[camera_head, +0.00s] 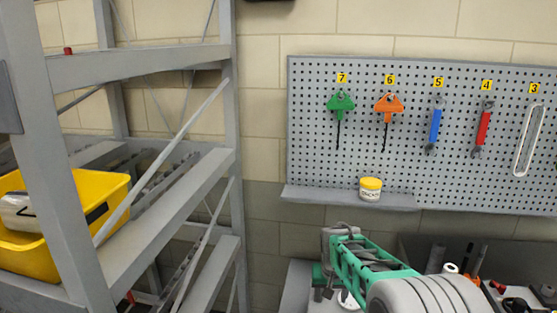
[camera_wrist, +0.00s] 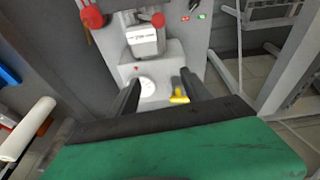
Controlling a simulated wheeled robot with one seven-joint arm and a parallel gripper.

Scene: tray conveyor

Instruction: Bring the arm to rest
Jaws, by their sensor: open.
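My gripper (camera_wrist: 160,88) shows in the wrist view with its two dark fingers spread well apart. It is open and holds nothing. The fingers point towards a pale grey machine (camera_wrist: 168,60) with a round white dial between them. A small yellow part (camera_wrist: 180,97) shows beside the right finger; I cannot tell whether they touch. In the head view my arm (camera_head: 425,295), with green and grey links, reaches in at the lower right. My fingers cannot be made out clearly there.
A grey rack (camera_head: 165,205) with a yellow bin (camera_head: 108,190) stands at the left. A pegboard (camera_head: 410,120) with hung tools fills the right wall, with a yellow-lidded jar (camera_head: 370,190) on its ledge. Red knobs (camera_wrist: 94,17) stick out on the machine. A cluttered bench is at the lower right.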

